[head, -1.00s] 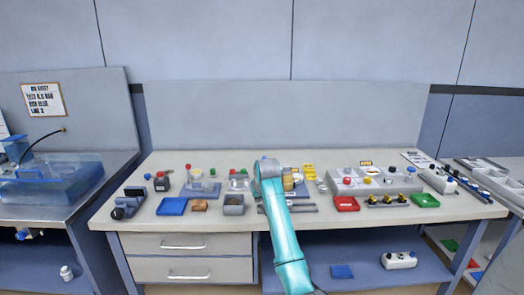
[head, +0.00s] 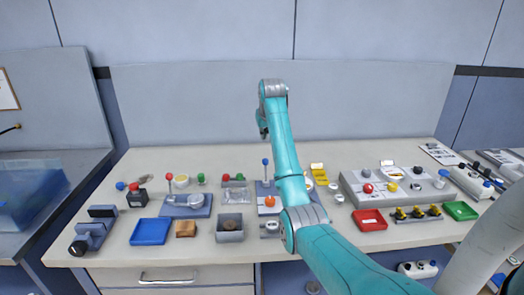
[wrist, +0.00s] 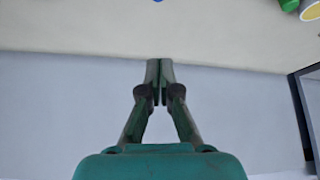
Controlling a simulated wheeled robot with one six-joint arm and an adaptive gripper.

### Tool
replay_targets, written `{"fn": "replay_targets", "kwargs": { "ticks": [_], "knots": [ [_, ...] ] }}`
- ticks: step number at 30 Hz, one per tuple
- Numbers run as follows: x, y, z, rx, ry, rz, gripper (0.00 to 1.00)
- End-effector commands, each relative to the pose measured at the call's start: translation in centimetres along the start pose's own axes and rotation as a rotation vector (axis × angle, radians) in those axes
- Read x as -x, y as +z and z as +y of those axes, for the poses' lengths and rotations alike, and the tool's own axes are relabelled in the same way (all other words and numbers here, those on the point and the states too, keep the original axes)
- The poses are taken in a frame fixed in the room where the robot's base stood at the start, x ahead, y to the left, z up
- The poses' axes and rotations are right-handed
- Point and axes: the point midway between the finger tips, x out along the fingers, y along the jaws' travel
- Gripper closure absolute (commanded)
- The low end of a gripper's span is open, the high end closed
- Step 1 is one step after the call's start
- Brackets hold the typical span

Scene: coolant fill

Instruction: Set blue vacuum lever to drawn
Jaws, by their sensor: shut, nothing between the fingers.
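A lever with a blue ball knob (head: 265,162) stands roughly upright on a blue base plate (head: 262,188) in the middle of the bench, just left of my arm in the head view. An orange knob (head: 269,201) sits at the front of the same plate. My gripper (head: 262,130) is raised above and behind the lever, apart from it and partly hidden by the wrist. In the wrist view my gripper (wrist: 160,72) is shut and empty. A small bit of blue shows at that view's top edge, too cut off to identify.
A blue tray (head: 151,232), a grey box (head: 229,230), a red tray (head: 369,220) and a grey button panel (head: 350,183) are nearby. The air before the back panel (head: 190,110) is clear.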

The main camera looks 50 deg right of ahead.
Motion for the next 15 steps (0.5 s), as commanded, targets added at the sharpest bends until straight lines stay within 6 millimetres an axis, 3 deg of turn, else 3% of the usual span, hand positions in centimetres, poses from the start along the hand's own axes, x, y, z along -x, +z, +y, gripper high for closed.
{"fn": "replay_targets", "kwargs": {
  "ticks": [10, 15],
  "knots": [
    [-0.2, 0.0, 0.0, 0.0, 0.0, 0.0, 1.0],
    [-1.8, 0.1, 0.0, 0.0, 0.0, -0.002, 1.0]
  ]
}}
